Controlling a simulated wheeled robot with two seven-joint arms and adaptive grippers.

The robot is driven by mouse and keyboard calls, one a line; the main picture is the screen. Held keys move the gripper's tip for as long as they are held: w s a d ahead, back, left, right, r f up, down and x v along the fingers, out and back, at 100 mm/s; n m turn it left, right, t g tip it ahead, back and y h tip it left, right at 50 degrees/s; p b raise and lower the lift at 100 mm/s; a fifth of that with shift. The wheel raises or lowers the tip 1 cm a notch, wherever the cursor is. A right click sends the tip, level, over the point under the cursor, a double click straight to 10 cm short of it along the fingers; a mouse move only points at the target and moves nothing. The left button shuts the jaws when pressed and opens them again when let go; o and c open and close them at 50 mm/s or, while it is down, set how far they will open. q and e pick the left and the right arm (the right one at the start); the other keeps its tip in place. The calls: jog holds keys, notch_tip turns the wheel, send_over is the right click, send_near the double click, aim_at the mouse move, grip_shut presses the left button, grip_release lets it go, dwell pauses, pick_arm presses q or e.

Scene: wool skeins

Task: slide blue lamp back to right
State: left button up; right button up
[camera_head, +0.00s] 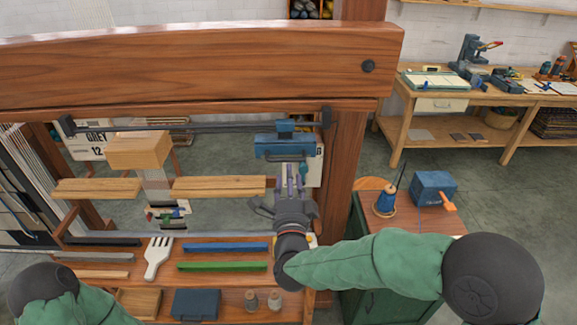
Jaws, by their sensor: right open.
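The blue lamp (284,146) hangs on a dark horizontal rail (200,127) under the loom's top beam, close to the rail's right end. My right gripper (289,178) is directly below the lamp, pointing up, with its fingers apart. Nothing shows between the fingers. I cannot tell whether the fingertips touch the lamp's underside. Only part of my left arm shows at the lower left; its gripper is out of view.
The thick wooden top beam (190,68) and right post (345,160) frame the lamp. A wooden block (139,150) is left of it below the rail. A green cabinet (385,285) carries a blue spool (386,200) and blue box (433,187). A loom shelf holds a white comb (157,258).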

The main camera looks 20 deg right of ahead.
jog(key=v, duration=0.5)
jog(key=shift+s+f, duration=0.1)
jog(key=shift+s, duration=0.15)
jog(key=w+a+f+n+g+y, duration=0.1)
jog(key=a+f+n+g+y, duration=0.25)
jog(key=f, duration=0.95)
jog(key=f+n+g+y, duration=0.3)
jog(key=f+n+g, duration=0.3)
jog(key=f, duration=0.8)
jog(key=s+a+f+n+g+y, duration=0.3)
jog(key=s+f+n+g, duration=0.6)
jog(key=s+f, duration=1.1)
jog(key=shift+s+a+f, duration=0.3)
jog(key=shift+a+f, duration=0.1)
jog(key=shift+f, duration=0.1)
